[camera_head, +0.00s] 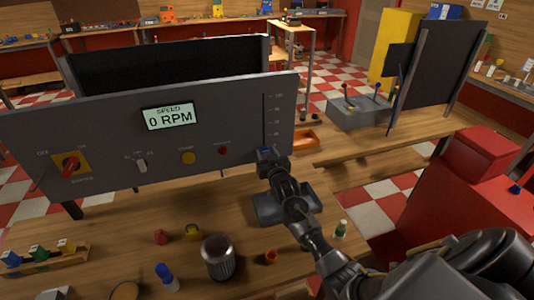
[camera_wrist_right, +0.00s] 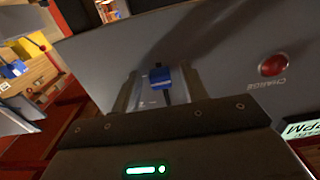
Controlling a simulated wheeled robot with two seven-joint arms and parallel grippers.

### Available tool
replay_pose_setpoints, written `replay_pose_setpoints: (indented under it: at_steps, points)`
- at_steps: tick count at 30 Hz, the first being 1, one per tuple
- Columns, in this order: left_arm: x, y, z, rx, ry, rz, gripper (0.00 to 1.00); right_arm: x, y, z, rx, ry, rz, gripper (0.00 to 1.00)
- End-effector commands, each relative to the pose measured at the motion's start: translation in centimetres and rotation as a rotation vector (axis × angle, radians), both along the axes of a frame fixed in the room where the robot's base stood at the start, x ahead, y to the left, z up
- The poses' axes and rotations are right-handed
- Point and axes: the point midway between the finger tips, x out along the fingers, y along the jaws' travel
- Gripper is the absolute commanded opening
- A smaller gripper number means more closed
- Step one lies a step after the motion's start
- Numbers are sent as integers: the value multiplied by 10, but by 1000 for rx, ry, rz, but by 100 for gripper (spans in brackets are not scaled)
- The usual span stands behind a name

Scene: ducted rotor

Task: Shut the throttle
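The throttle is a slider at the right end of the grey control panel (camera_head: 220,110), beside a vertical scale marked up to 100. Its blue knob (camera_head: 265,149) is at the low end of the scale in the head view. The blue knob also shows in the wrist view (camera_wrist_right: 160,78), on a dark stem. My right gripper (camera_head: 268,156) is at the knob. Grey finger-like strips stand on both sides of the knob in the wrist view, with gaps to it, so the gripper looks open around it. The display (camera_head: 169,116) reads 0 RPM. My left gripper is not in view.
A dark cup (camera_head: 218,258) and several small items are on the wooden bench below. A red box (camera_head: 482,152) is at right.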

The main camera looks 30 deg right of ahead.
Motion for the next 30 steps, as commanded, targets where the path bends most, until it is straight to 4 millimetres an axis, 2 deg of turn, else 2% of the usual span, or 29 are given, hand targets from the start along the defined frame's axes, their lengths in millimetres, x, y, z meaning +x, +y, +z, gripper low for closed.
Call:
replay_pose_setpoints:
  at_steps: [11, 14, 24, 30]
  points:
    - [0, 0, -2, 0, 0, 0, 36, -5, 1, 1, -1, -5, -1, 45]
    - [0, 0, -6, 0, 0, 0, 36, -17, 4, 0, -1, -6, 0, 45]
    - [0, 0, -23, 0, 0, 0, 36, -80, 19, -1, -1, -4, 0, 45]
    - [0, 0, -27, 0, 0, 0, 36, -101, 24, 1, 0, -3, 0, 45]
